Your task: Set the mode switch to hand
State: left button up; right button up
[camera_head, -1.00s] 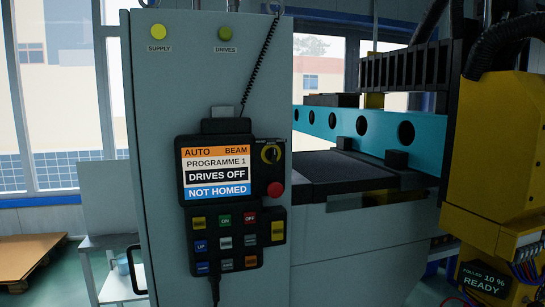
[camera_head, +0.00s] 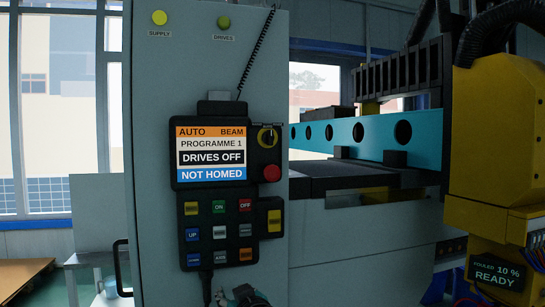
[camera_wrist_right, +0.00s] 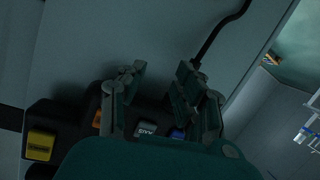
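The mode switch (camera_head: 267,137) is a round knob on a yellow plate at the upper right of the black pendant (camera_head: 180,225). Its labels are too small to read. The pendant's screen (camera_head: 212,154) reads AUTO, BEAM, PROGRAMME 1, DRIVES OFF, NOT HOMED. My right gripper (camera_head: 245,296) just enters at the bottom edge, well below the switch. In the right wrist view its two fingers (camera_wrist_right: 160,88) are apart with nothing between them, near the pendant's lower keys. The switch cannot be made out in that view. My left gripper is not in view.
A red stop button (camera_head: 271,173) sits right below the switch. Coloured keys (camera_head: 219,207) and a yellow key (camera_head: 274,217) lie under the screen. A cable (camera_wrist_right: 212,38) leaves the pendant's lower end. The cabinet (camera_head: 345,260) is bare right of the pendant. Yellow machinery (camera_head: 495,150) stands far right.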

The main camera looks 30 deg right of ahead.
jog(key=s+d+r+m+t+h+b, duration=0.1)
jog(key=s+r+t, duration=0.1)
jog(key=s+r, duration=0.55)
jog(key=s+d+r+m+t+h+b, duration=0.15)
jog(key=s+r, duration=0.35)
jog(key=r, duration=0.5)
jog(key=s+d+r+m+t+h, duration=0.1)
jog(key=s+r+t, duration=0.2)
jog(key=s+r, duration=0.45)
jog(key=p, duration=1.8)
send_near(271, 135)
jog(key=x, duration=0.8)
jog(key=shift+f, duration=0.1)
jog(key=shift+w+d+r, duration=0.2)
jog(key=shift+w+r, duration=0.1)
jog(key=shift+w, duration=0.15)
jog(key=shift+c, duration=0.4)
grip_shut()
